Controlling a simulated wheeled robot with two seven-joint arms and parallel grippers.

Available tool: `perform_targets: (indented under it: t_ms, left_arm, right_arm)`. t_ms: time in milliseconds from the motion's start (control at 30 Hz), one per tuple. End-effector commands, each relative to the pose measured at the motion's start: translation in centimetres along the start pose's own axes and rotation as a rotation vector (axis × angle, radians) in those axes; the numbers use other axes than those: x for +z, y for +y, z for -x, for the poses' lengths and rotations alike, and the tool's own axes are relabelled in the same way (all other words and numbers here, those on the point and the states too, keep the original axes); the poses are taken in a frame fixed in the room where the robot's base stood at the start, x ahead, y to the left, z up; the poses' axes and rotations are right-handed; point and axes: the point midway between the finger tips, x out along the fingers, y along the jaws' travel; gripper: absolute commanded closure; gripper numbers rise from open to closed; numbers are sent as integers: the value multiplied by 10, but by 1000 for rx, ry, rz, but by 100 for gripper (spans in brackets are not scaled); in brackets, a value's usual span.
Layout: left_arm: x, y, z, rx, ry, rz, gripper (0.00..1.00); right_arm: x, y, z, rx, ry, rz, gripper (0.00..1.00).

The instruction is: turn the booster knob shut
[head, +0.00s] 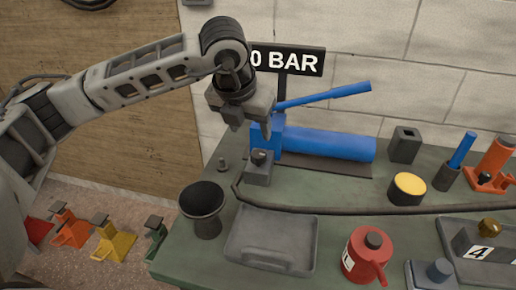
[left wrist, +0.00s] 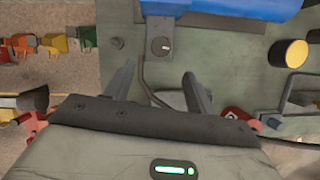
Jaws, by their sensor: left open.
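The blue booster pump (head: 325,144) lies on the green bench with its blue lever raised to the right. A grey block at its left front end carries a small dark knob (head: 260,157), which I take to be the booster knob. In the left wrist view the knob (left wrist: 162,46) shows a short light mark and sits just beyond the fingertips. My left gripper (head: 251,129) is open and empty, pointing down above the knob, apart from it. It also shows in the left wrist view (left wrist: 159,72). My right gripper is out of view.
A sign (head: 300,60) reading "0 BAR" stands behind, partly hidden by my arm. A dark cup (head: 205,222), grey tray (head: 262,262), red canister (head: 365,265) and yellow-topped cylinder (head: 407,189) stand nearby. A dark hose (head: 320,211) crosses the bench.

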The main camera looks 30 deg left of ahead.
Motion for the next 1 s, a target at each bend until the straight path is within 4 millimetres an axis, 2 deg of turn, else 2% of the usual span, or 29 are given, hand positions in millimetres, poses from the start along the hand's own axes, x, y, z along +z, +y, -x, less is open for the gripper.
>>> perform_targets:
  t_ms: [200, 433, 600, 900, 933, 1000]
  left_arm:
    - [-1, -1, -49, -1, 6, -1, 45]
    - [0, -1, -87, -2, 3, -2, 45]
    - [0, -1, -100, -3, 1, -3, 45]
    - [0, -1, -103, -3, 0, -3, 45]
    - [0, -1, -103, -3, 0, -3, 47]
    - [0, -1, -102, -3, 0, -3, 67]
  right_arm:
    - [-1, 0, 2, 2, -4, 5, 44]
    - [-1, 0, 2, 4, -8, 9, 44]
    - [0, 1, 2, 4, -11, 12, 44]
    - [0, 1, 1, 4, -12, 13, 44]
    - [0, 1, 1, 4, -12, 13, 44]
    - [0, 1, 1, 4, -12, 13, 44]
